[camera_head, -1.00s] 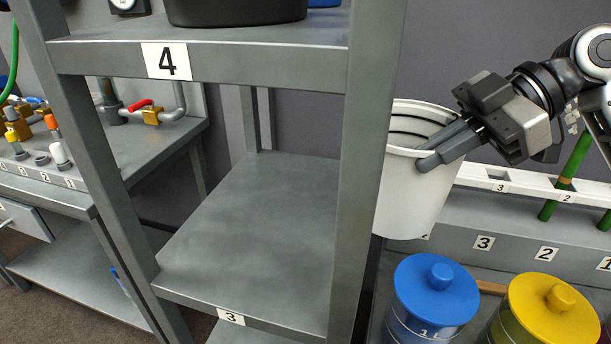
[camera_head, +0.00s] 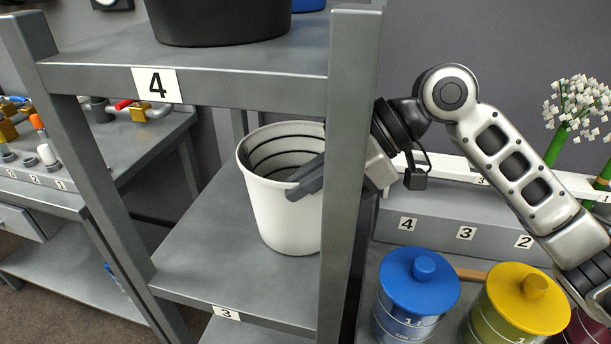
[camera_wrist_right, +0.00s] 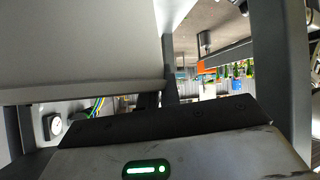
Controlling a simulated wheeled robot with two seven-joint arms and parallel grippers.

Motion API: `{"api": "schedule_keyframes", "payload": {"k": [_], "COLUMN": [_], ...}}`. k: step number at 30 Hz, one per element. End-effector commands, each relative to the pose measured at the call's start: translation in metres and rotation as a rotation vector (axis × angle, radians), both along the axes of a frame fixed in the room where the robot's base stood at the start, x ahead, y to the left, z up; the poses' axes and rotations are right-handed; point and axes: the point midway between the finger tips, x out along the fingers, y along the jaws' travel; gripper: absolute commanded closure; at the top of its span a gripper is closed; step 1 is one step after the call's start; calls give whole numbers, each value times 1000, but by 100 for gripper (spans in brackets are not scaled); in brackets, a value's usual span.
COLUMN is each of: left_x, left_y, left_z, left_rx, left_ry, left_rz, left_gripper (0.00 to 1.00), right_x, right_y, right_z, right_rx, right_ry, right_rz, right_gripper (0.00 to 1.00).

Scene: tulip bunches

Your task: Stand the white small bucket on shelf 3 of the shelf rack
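The white small bucket (camera_head: 283,215) is upright inside the shelf rack (camera_head: 345,150), between shelf 3 (camera_head: 200,270) and shelf 4 (camera_head: 230,75). My right gripper (camera_head: 305,180) reaches in from the right, behind the front right post, and is shut on the bucket's rim at its right side. The post hides part of the gripper and the bucket's right edge. The bucket's base shows over the middle of shelf 3; I cannot tell whether it touches the shelf. My left gripper is not in view.
A black tub (camera_head: 215,20) stands on shelf 4, above the bucket. Shelf 3 is bare at its left and front. Blue (camera_head: 420,285) and yellow (camera_head: 525,300) lidded canisters stand right of the rack. A bench with valves (camera_head: 135,110) is at left.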

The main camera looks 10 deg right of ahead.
Motion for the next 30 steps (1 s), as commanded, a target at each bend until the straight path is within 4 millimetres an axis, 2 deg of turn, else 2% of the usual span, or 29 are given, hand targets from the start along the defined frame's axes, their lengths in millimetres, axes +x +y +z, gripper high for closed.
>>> {"api": "schedule_keyframes", "payload": {"k": [8, 11, 12, 22, 26, 30], "left_x": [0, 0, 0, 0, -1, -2], "left_y": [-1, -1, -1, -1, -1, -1], "left_z": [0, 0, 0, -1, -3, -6], "left_rx": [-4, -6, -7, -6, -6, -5], "left_ry": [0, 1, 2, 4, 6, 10], "left_rz": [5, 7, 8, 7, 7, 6], "left_gripper": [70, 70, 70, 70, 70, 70], "right_x": [0, 0, 0, 0, 0, -2], "right_y": [0, 0, 0, -3, -16, -41], "right_z": [-1, -2, -2, 2, 12, 29], "right_rx": [1, 0, 0, 0, 0, -2], "right_ry": [-4, -3, -2, -3, -6, -6], "right_rz": [0, 1, 0, 0, -3, -5], "right_gripper": [100, 76, 74, 74, 74, 74]}}
